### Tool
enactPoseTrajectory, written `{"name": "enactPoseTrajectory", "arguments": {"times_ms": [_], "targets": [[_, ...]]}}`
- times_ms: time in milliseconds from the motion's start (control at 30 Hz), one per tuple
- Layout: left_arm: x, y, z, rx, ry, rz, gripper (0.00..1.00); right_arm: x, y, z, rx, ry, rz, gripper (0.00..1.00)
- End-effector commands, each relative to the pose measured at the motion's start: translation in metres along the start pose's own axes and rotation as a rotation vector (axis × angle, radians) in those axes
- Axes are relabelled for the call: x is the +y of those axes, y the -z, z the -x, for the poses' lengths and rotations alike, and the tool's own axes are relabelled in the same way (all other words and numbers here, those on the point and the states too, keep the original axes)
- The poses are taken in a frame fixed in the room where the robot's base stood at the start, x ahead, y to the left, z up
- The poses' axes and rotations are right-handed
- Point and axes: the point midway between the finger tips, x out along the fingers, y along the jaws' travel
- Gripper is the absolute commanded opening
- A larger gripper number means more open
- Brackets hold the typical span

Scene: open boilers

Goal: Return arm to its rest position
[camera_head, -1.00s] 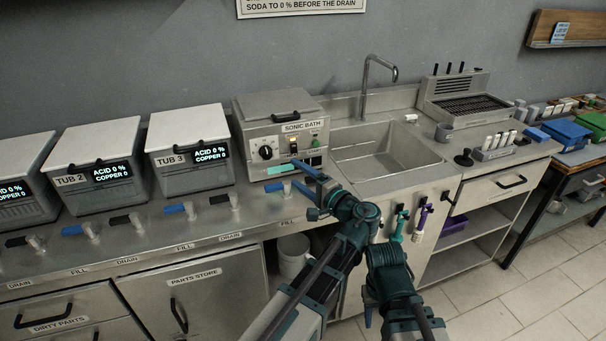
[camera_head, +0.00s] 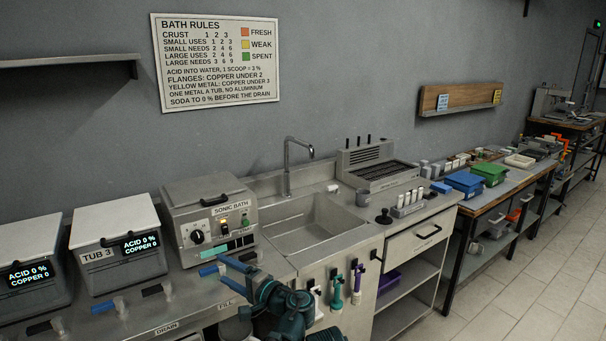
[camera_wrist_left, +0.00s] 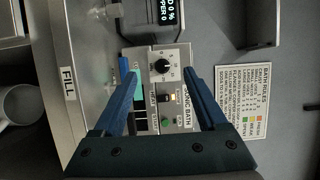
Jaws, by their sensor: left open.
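My left gripper (camera_head: 230,268) is in front of the sonic bath (camera_head: 212,222), low in the head view, with its blue fingers pointing towards the bath's front. In the left wrist view the two fingers (camera_wrist_left: 160,88) stand apart with nothing held between them. The sonic bath's control panel (camera_wrist_left: 170,60), with a black knob and a lit switch, shows behind and between the fingers. The lid of the bath is shut.
Tub 3 (camera_head: 118,247) and another tub (camera_head: 28,262) stand left of the bath, above fill and drain taps. A sink (camera_head: 318,228) with a tall faucet (camera_head: 290,165) is to the right. Further right is a bench with blue (camera_head: 464,184) and green (camera_head: 490,173) bins.

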Motion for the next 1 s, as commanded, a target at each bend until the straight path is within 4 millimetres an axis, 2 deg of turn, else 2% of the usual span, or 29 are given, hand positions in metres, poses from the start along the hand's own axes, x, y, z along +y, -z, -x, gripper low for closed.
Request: {"name": "enactPoseTrajectory", "arguments": {"times_ms": [367, 567, 667, 833, 900, 1000], "targets": [[0.036, -0.025, -0.011, -0.055, -0.163, 0.045, 0.75, 0.0, 0.0, 0.0, 0.0, 0.0, 0.0, 0.47], [0.071, -0.048, -0.015, -0.11, -0.326, 0.092, 0.75, 0.0, 0.0, 0.0, 0.0, 0.0, 0.0, 0.47], [0.095, -0.063, -0.013, -0.147, -0.44, 0.126, 0.75, 0.0, 0.0, 0.0, 0.0, 0.0, 0.0, 0.47], [0.147, -0.093, 0.002, -0.232, -0.713, 0.215, 0.75, 0.0, 0.0, 0.0, 0.0, 0.0, 0.0, 0.47], [0.168, -0.104, 0.015, -0.272, -0.85, 0.261, 0.75, 0.0, 0.0, 0.0, 0.0, 0.0, 0.0, 0.47], [0.19, -0.112, 0.036, -0.311, -1.014, 0.319, 0.75, 0.0, 0.0, 0.0, 0.0, 0.0, 0.0, 0.47]]}}
